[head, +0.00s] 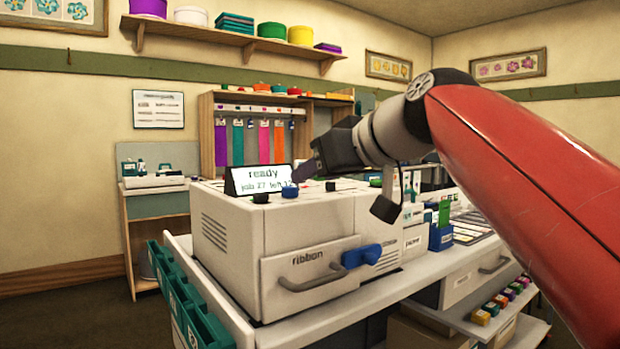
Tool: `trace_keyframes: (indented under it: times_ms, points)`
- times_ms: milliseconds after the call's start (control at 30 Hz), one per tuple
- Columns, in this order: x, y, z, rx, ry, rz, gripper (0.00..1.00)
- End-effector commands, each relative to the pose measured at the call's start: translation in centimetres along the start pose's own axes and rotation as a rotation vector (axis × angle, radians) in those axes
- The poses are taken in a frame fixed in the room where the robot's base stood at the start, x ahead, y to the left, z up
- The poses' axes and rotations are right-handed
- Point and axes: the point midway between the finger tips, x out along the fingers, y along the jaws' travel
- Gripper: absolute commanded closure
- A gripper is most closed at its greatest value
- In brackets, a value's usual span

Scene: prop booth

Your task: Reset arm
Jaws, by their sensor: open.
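My red arm (510,150) reaches in from the right edge, over the white machine. My gripper (308,171) is at its end, pointing left and down above the machine's top, just right of the display sign. Its jaws are seen from the side and partly overlap each other. They are open, and I see nothing held. The white machine (245,228) has a drawer front marked "ribbon" (310,272) with a grey handle and a blue knob (361,256).
The machine stands on a white workbench (400,287) with green bins (190,305) on its left side. Behind are a rack of hanging ribbons (238,145) and a wall shelf (225,35). Colored spools (500,300) sit low at right. Open floor (95,310) shows at left.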

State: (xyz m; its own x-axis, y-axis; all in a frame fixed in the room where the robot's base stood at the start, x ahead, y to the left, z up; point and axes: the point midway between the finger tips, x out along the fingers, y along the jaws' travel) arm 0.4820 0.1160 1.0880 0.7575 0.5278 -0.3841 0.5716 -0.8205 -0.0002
Motion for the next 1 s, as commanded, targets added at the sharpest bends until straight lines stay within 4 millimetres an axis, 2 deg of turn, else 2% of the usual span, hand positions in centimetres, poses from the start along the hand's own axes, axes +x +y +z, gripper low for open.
trace_keyframes:
  times_ms: [333,367,467,567,733,900,1000]
  points:
    - [-0.2,0.1,0.3,0.004,-0.004,0.002,0.52]
    - [-0.3,0.1,0.6,0.01,-0.01,0.006,0.52]
    - [-0.5,0.5,3.1,0.05,-0.054,0.028,0.52]
    - [-0.9,1.1,8.2,0.122,-0.138,0.074,0.52]
    - [-2.2,0.9,19.9,0.252,-0.316,0.185,0.52]
    - [-4.0,-0.3,32.2,0.345,-0.487,0.311,0.52]
    - [-5.0,-1.1,38.1,0.38,-0.566,0.376,0.52]
